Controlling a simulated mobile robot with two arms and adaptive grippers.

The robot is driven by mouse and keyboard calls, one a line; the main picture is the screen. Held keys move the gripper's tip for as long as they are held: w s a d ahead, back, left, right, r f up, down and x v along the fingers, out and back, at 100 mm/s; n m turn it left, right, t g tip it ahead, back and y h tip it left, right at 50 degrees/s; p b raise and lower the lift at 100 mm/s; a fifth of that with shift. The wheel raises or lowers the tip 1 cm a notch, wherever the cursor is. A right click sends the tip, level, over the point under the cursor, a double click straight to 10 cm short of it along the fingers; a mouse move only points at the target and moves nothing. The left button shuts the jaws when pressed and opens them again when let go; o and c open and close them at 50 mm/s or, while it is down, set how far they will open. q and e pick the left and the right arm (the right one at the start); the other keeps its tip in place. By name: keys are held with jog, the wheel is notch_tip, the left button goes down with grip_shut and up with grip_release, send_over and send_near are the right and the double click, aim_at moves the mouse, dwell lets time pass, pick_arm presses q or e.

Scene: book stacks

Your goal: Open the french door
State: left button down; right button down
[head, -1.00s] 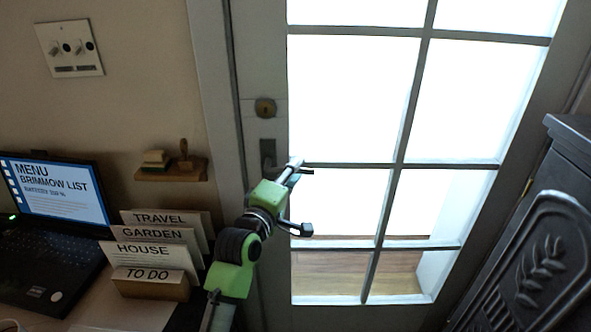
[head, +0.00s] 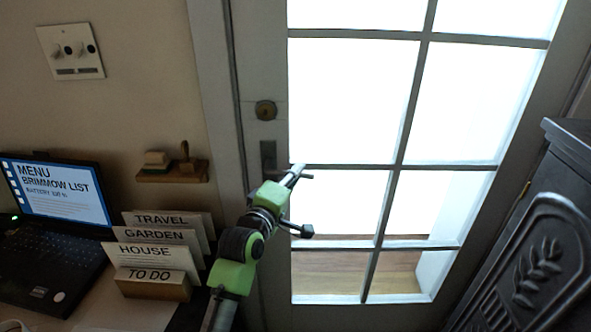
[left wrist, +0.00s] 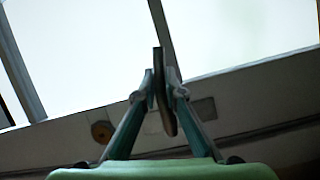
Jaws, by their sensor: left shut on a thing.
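The french door (head: 262,62) has a grey frame and bright glass panes, and it looks shut in the head view. A round brass lock (head: 265,110) sits above the handle plate (head: 268,154). The lock also shows in the left wrist view (left wrist: 102,131). My green left gripper (head: 297,172) is at the handle, in front of the door's left stile. In the left wrist view, the fingers of my left gripper (left wrist: 162,90) are closed around the dark door handle (left wrist: 164,112). The fingers partly hide the handle. My right gripper is out of view.
A desk at the left holds a laptop (head: 55,195) and a card holder (head: 152,285) with labelled cards. A small wooden shelf (head: 172,173) and a switch plate (head: 70,51) are on the wall. A dark ornate metal cabinet (head: 540,240) stands close at the right.

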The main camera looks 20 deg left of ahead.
pick_arm(q)
jog(key=f+m+p, duration=0.1)
jog(key=m+p, duration=0.1)
jog(key=f+m+g+p, duration=0.1)
jog(key=p, duration=0.2)
jog(key=a+f+m+g+y+p, duration=0.1)
jog(key=m+p, duration=0.1)
jog(key=p, duration=0.1)
jog(key=shift+s+a+f+m, duration=0.1)
jog(key=shift+s+f+m, duration=0.1)
jog(key=shift+f+m, duration=0.15)
jog(key=shift+p, duration=0.3)
jog(key=shift+f, duration=0.1)
